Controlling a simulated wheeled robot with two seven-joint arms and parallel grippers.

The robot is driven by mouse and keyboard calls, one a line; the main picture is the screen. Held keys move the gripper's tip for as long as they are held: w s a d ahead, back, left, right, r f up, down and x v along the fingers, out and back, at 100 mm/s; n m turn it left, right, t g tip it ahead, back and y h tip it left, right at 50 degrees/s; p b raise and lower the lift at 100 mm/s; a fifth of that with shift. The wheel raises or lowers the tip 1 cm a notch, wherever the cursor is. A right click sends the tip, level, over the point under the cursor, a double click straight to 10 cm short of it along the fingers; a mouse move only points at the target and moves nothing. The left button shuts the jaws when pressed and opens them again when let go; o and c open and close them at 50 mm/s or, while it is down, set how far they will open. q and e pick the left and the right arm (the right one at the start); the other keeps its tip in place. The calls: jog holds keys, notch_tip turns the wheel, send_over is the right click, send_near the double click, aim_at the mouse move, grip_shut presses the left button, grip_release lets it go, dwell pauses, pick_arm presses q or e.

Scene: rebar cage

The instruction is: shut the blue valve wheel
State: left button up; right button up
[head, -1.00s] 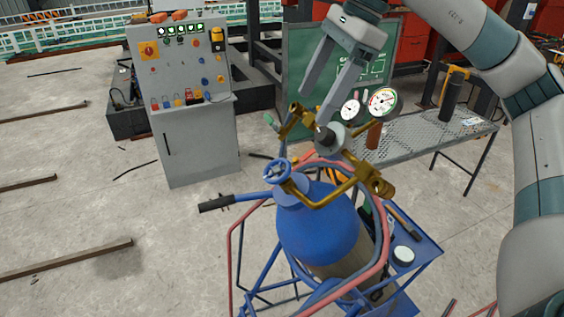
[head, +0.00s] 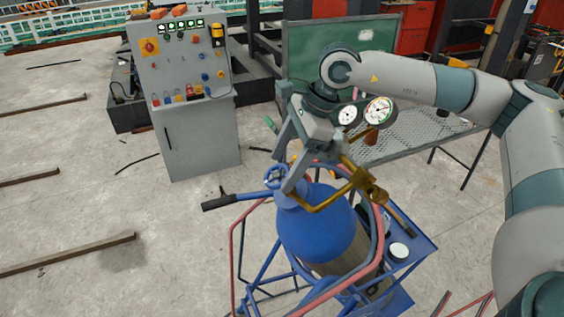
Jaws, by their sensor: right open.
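The blue valve wheel (head: 273,178) sits on top of the blue gas cylinder (head: 315,222), which stands upright in a blue cart. My right gripper (head: 283,172) is open and points down at the wheel. One finger is above the wheel's far side, and the other overlaps its right edge. I cannot tell whether either finger touches the wheel. The gripper hides part of the brass regulator (head: 360,182) and the valve top. My left gripper is not in view.
Two pressure gauges (head: 379,110) stand close behind my right gripper. A red hose (head: 236,240) loops around the cylinder, and a black-gripped handle (head: 218,203) sticks out left. A grey control cabinet (head: 195,140) is behind left. A mesh table (head: 420,138) is behind right.

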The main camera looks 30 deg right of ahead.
jog(key=shift+x, duration=0.8)
